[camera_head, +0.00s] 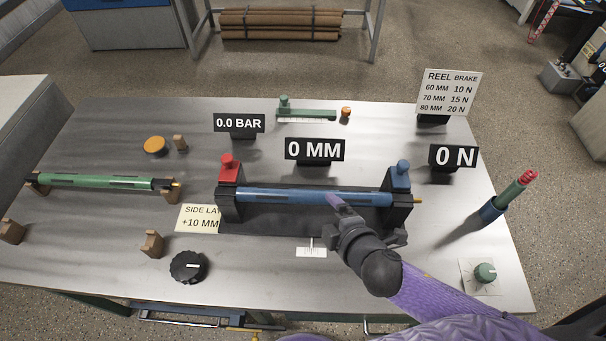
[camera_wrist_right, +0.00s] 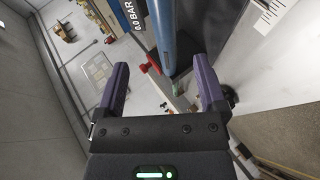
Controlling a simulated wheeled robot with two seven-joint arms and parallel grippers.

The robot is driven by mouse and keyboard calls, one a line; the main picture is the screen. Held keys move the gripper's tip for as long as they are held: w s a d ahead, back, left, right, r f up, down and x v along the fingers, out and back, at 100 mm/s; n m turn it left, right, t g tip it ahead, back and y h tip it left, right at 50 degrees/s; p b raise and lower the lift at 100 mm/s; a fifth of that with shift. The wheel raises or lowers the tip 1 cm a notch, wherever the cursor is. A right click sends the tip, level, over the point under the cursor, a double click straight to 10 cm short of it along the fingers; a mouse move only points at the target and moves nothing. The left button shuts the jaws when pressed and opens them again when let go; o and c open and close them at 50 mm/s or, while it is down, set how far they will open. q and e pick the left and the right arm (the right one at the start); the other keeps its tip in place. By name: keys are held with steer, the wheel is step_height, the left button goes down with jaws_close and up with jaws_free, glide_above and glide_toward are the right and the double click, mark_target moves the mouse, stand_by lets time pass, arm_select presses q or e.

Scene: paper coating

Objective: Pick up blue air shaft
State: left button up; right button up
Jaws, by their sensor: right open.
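The blue air shaft (camera_head: 300,195) lies level across a dark stand, between a red-topped support (camera_head: 229,180) on the left and a blue-topped support (camera_head: 400,180) on the right. My right gripper (camera_head: 345,212) is over the front of the stand, close to the shaft right of its middle. In the right wrist view the two purple fingers (camera_wrist_right: 162,88) are open and apart, with nothing between their near parts. The blue shaft (camera_wrist_right: 162,35) shows beyond the fingertips there. Whether a finger touches it I cannot tell. My left gripper does not show.
A green shaft (camera_head: 95,181) rests on wooden supports at the left. Signs reading 0.0 BAR (camera_head: 239,123), 0 MM (camera_head: 315,150) and 0 N (camera_head: 453,156) stand behind the stand. A black knob (camera_head: 189,266) is front left, a green knob (camera_head: 485,272) front right. A tilted green-and-blue tool (camera_head: 508,198) stands right.

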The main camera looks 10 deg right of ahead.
mark_target(318, 201)
steer(key=b+x, duration=0.1)
steer(key=x, duration=0.2)
steer(key=b+x, duration=0.1)
steer(key=x, duration=0.2)
steer(key=f+b+x, duration=0.1)
steer(key=x, duration=0.2)
steer(key=shift+s+d+b, duration=0.2)
steer(key=shift+d+b, duration=0.1)
steer(key=shift+b, duration=0.05)
steer(key=shift+w+r, duration=0.1)
steer(key=shift+w, duration=0.05)
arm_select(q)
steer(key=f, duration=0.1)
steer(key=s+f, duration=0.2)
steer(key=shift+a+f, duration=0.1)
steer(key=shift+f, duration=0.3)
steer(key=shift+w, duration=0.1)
arm_select(e)
jaws_close()
